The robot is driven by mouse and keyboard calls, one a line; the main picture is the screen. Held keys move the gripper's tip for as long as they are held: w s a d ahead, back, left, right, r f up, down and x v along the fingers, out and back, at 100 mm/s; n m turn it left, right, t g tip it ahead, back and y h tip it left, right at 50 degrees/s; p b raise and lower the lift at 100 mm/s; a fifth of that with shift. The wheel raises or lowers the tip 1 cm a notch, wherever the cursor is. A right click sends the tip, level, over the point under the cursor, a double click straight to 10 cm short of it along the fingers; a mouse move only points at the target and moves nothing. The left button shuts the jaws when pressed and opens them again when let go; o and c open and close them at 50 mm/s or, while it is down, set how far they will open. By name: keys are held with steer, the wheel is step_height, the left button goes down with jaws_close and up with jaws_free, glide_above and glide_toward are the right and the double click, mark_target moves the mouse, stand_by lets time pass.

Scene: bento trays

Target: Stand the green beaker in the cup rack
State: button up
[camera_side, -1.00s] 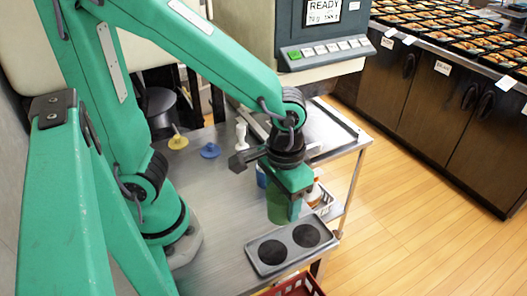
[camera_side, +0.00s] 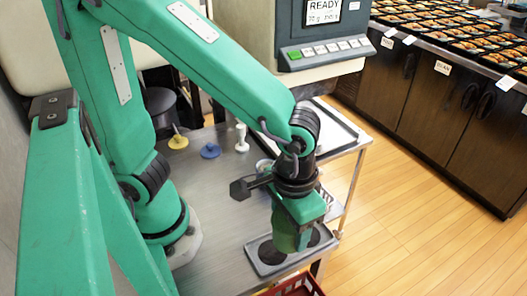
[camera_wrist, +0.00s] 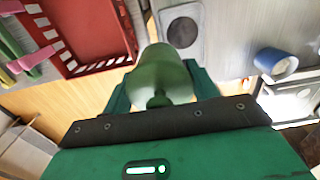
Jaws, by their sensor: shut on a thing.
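The green beaker (camera_side: 284,240) is held in my gripper (camera_side: 297,222), which is shut on it. In the side view it hangs in front of the grey cup rack (camera_side: 262,268), over its holes, and hides part of them. In the wrist view the beaker (camera_wrist: 160,72) sits between the fingers of my gripper (camera_wrist: 158,88). There the cup rack (camera_wrist: 172,8) lies beyond it, with one dark round hole showing to the upper right of the beaker. I cannot tell whether the beaker's base touches the rack.
A red crate (camera_side: 295,287) stands by the table's front edge, also in the wrist view (camera_wrist: 90,68). A blue cup (camera_wrist: 275,64) stands near the rack. Yellow (camera_side: 178,141), blue (camera_side: 210,151) and white (camera_side: 241,138) items stand further back. The table's left middle is clear.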

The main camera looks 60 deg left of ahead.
steer(key=shift+s+d, duration=0.4)
steer(key=shift+d, duration=0.35)
steer(key=w+a+f, duration=0.2)
steer(key=w, duration=0.1)
steer(key=w+a+f, duration=0.2)
steer(key=w, duration=0.1)
steer(key=w+a+f, duration=0.2)
steer(key=w+f, duration=0.1)
steer(key=w, duration=0.1)
steer(key=shift+a, duration=0.2)
steer(key=shift+s+f, duration=0.1)
steer(key=shift+f, duration=1.85)
steer(key=shift+f, duration=0.15)
steer(key=o, duration=1)
steer(key=shift+o, duration=0.2)
step_height(320, 180, up, 12)
